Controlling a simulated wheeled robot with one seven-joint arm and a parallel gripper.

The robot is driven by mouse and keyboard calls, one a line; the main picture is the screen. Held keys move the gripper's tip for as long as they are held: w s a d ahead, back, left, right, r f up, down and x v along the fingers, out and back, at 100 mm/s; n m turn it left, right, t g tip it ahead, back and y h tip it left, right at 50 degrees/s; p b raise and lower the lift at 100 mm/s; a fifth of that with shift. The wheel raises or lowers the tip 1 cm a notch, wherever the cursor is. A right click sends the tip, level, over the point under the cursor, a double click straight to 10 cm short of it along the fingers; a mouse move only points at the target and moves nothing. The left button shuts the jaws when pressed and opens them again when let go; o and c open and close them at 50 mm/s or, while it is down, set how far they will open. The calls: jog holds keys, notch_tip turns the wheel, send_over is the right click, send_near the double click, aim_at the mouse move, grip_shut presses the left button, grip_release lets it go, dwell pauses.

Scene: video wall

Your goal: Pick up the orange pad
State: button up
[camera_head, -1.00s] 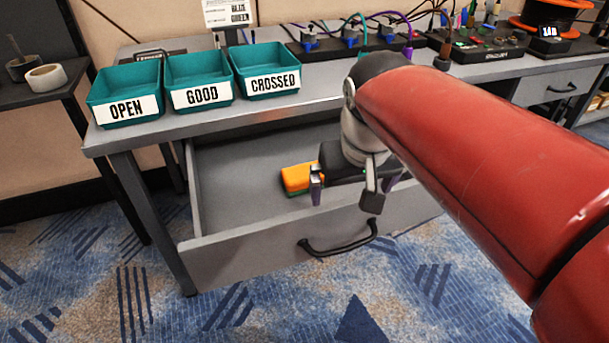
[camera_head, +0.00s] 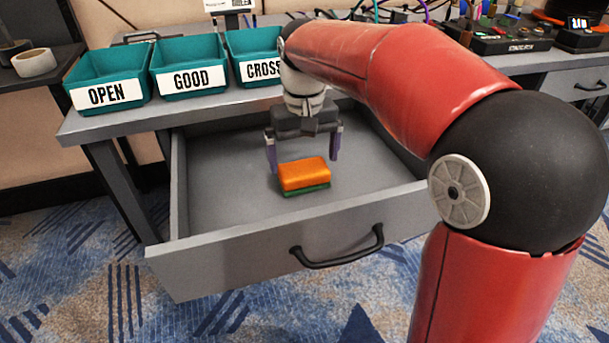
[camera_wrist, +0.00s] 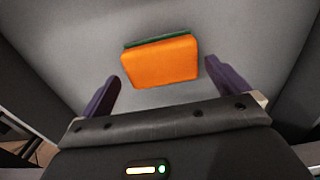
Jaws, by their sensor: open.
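The orange pad (camera_head: 304,174) has a green underside and lies in the open grey drawer (camera_head: 225,200). My gripper (camera_head: 304,167) is open above the drawer floor, just behind the pad in the head view, with one purple finger toward each side of it. In the wrist view the pad (camera_wrist: 160,62) lies ahead of and between the open fingertips (camera_wrist: 162,75), apart from both. The gap in height between the fingers and the pad is hard to tell.
The drawer's front wall with its black handle (camera_head: 338,250) stands nearest the camera. Teal bins marked OPEN (camera_head: 108,75), GOOD (camera_head: 188,67) and CROSSED, partly hidden by my arm, stand on the bench above. The drawer floor around the pad is clear.

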aim_at(303, 167)
notch_tip(303, 167, down, 4)
jog(key=shift+w+a+f+b, duration=0.1)
jog(key=shift+w+f+b, duration=0.1)
jog(key=shift+b, duration=0.15)
jog(key=shift+c, duration=0.3)
jog(key=c, duration=0.6)
jog(key=shift+c, duration=0.2)
jog(key=shift+r, duration=0.1)
notch_tip(303, 167, up, 20)
jog(key=p, duration=0.4)
jog(key=shift+p, duration=0.35)
